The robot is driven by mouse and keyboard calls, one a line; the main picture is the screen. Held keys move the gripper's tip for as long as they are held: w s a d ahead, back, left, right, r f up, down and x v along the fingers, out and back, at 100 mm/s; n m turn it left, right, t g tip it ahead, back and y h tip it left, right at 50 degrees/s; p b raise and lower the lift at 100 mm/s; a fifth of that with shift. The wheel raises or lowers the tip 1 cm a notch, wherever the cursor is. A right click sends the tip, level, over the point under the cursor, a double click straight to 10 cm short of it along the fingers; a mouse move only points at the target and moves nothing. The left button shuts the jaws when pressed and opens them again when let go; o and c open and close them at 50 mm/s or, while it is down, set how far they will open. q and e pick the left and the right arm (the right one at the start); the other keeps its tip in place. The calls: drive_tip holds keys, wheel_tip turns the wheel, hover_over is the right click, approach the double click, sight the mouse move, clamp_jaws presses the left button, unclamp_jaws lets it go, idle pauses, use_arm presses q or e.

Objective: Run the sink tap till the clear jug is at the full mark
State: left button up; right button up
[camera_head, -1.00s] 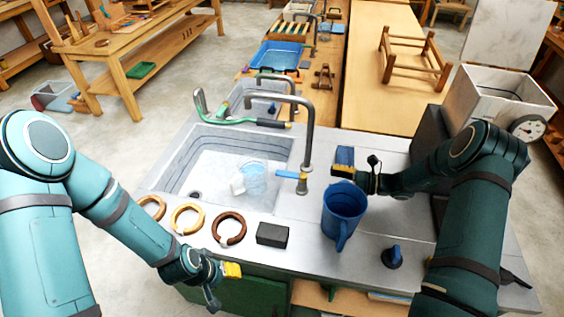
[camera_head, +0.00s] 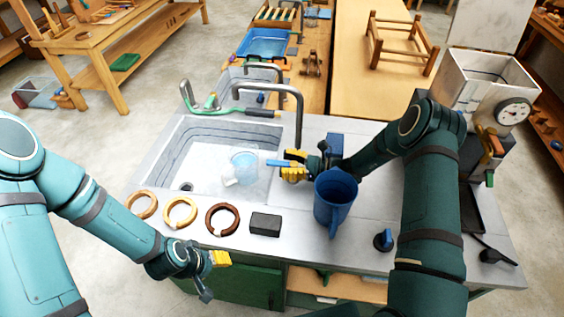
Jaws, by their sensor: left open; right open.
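The clear jug (camera_head: 243,168) stands in the sink basin (camera_head: 205,135), with a faint blue tint and its handle toward the lower left. I cannot make out its full mark or water level. The grey tap (camera_head: 299,110) arches over the basin's right side. Its blue lever (camera_head: 280,163) points left at the tap's base. My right gripper (camera_head: 293,166) is at the lever, its yellow fingertips open beside or around it; contact is unclear. My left gripper (camera_head: 214,276) is open and empty in front of the counter's front edge.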

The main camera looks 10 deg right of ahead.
drive_tip(key=shift+w+a, duration=0.25)
drive_tip(key=shift+a, duration=0.4)
drive_tip(key=shift+c, duration=0.4)
clamp_jaws()
